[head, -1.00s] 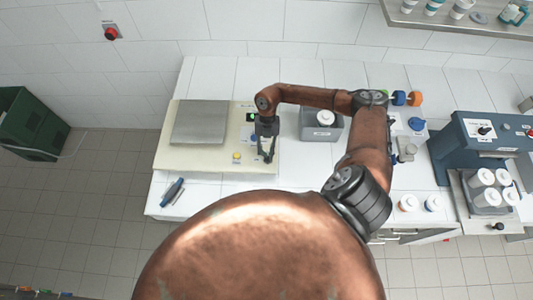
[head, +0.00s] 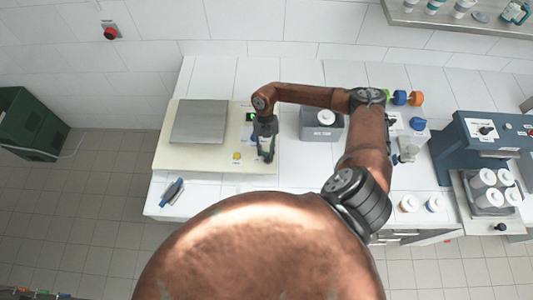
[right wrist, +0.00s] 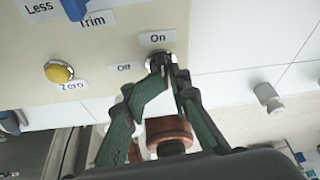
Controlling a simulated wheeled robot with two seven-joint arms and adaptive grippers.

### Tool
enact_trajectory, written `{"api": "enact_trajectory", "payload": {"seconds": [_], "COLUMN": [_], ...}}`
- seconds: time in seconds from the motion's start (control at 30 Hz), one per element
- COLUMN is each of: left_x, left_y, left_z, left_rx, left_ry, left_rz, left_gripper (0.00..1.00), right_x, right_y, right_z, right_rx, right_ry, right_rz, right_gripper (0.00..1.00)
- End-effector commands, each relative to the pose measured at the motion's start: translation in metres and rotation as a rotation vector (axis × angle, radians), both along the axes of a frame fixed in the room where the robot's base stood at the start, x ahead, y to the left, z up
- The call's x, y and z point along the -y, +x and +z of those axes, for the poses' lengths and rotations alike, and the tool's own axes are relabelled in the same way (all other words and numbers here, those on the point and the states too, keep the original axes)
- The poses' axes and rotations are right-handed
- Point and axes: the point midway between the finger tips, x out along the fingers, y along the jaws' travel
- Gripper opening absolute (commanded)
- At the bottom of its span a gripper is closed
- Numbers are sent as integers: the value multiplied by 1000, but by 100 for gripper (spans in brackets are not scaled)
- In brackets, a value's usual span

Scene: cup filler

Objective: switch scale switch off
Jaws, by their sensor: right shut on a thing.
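The cream scale (head: 200,158) with a grey weighing plate (head: 200,121) lies on the white counter. My right gripper (head: 267,158) is over the scale's right end, pointing down. My left gripper is not in view.
A yellow Zero button (right wrist: 59,72) and a blue Less/Trim control (right wrist: 75,8) are near the switch. A grey box (head: 322,127) stands right of the scale. A blue machine (head: 485,131) is further right. A blue-handled tool (head: 172,192) lies front left.

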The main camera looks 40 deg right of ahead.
Motion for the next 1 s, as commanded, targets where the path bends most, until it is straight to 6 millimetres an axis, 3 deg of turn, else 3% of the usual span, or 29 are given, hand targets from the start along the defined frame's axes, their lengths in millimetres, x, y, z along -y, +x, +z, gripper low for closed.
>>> {"api": "enact_trajectory", "payload": {"seconds": [0.03, 0.97, 1.0], "left_x": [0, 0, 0], "left_y": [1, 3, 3], "left_z": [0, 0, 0], "left_rx": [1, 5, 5], "left_ry": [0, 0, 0], "left_rz": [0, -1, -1], "left_gripper": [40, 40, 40], "right_x": [6, 7, 7], "right_y": [-8, -8, -8], "right_z": [-6, -6, -6], "right_rx": [-20, -19, -19], "right_ry": [-15, -16, -16], "right_rz": [1, -1, -1], "right_gripper": [0, 0, 18]}}
